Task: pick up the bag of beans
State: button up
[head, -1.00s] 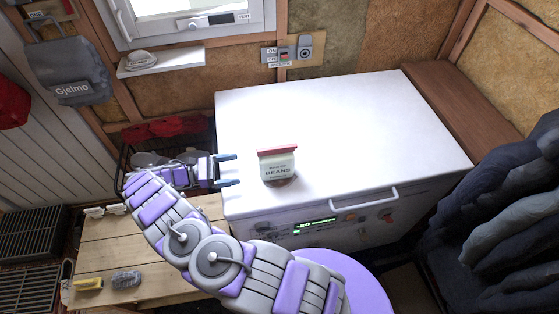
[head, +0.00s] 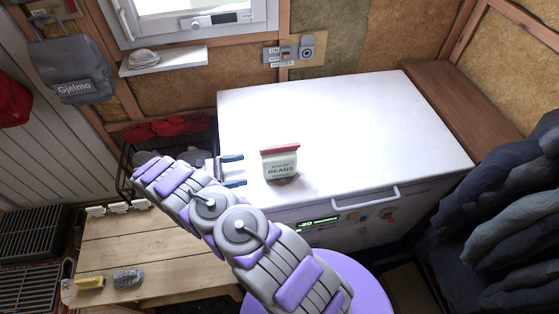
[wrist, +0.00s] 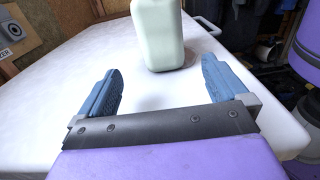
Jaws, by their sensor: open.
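The bag of beans (head: 281,163) is a small pale bag with a red top and a "BEANS" label. It stands upright on the white chest freezer (head: 340,125), near its left front edge. My gripper (head: 236,171) is open and empty, just left of the bag, with its fingers pointing at it. In the wrist view the bag's pale lower part (wrist: 158,35) stands ahead, between the lines of the two blue fingers (wrist: 162,88) and beyond their tips. The bag's top is cut off in that view.
The freezer's handle (head: 366,198) juts from its front. A wooden table (head: 150,255) with a brush (head: 128,277) is at lower left. Dark coats (head: 505,215) hang at right. A small white shelf (head: 163,60) is on the wall. The freezer top right of the bag is clear.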

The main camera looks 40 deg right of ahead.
aim_at(277, 165)
jog(key=shift+s+a+r, duration=0.2)
jog(key=shift+s+a, duration=0.1)
jog(key=shift+s, duration=0.1)
jog(key=x, duration=0.5)
jog(key=w+x, duration=0.1)
jog(key=x, duration=0.2)
jog(key=shift+d+f+b, duration=0.15)
jog(key=shift+d+b, duration=0.15)
jog(key=shift+d, duration=0.35)
jog(key=shift+s, duration=0.25)
jog(key=shift+s+a, duration=0.1)
jog(key=shift+a, duration=0.4)
jog(key=x, duration=0.4)
jog(key=w+x, duration=0.1)
jog(key=x, duration=0.1)
jog(key=shift+s+d+b, duration=0.2)
jog(key=shift+d+b, duration=0.15)
jog(key=shift+d, duration=0.2)
jog(key=shift+a, duration=0.45)
jog(key=shift+c, duration=0.3)
jog(key=shift+a, duration=0.4)
jog(key=c, duration=0.3)
jog(key=shift+c, duration=0.7)
jog(key=shift+d, duration=0.5)
jog(key=c, duration=0.9)
jog(key=shift+a, duration=0.2)
jog(key=shift+c, duration=0.5)
